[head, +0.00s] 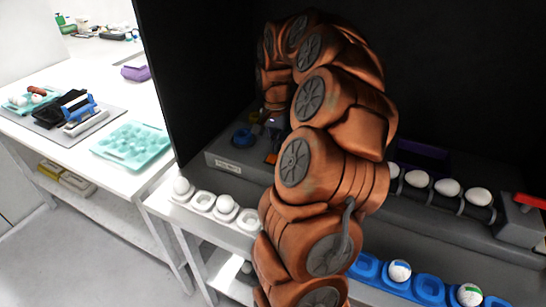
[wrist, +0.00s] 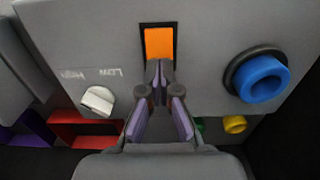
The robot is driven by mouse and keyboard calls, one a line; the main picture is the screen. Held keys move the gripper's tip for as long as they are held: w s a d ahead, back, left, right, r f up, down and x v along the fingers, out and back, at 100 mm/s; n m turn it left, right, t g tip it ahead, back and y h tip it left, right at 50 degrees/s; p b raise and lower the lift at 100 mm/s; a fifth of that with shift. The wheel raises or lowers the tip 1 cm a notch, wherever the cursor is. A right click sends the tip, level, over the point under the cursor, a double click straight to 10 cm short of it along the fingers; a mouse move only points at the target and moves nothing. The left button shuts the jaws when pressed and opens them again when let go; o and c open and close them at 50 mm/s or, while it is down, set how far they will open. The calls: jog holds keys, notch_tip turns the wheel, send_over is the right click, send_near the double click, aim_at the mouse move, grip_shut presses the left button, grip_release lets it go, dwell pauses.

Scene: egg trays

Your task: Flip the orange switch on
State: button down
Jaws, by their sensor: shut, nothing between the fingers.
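The orange switch (wrist: 159,43) sits in a black frame on the grey panel, at the top middle of the wrist view. In the head view a small part of the orange switch (head: 271,158) shows left of my arm. My gripper (wrist: 160,68) is shut and empty. Its fingertips overlap the lower end of the switch in the wrist view; I cannot tell whether they touch it. In the head view my gripper is small and dark, just above the panel, partly hidden by my arm.
A blue ring-shaped knob (wrist: 262,78) is right of the switch, and a white knob (wrist: 97,100) with Low and High labels is left of it. A red open box (wrist: 85,130) lies lower left. White eggs on a conveyor (head: 447,187) are right of my arm.

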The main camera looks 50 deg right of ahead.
jog(key=shift+f, duration=0.4)
jog(key=shift+r, duration=3.55)
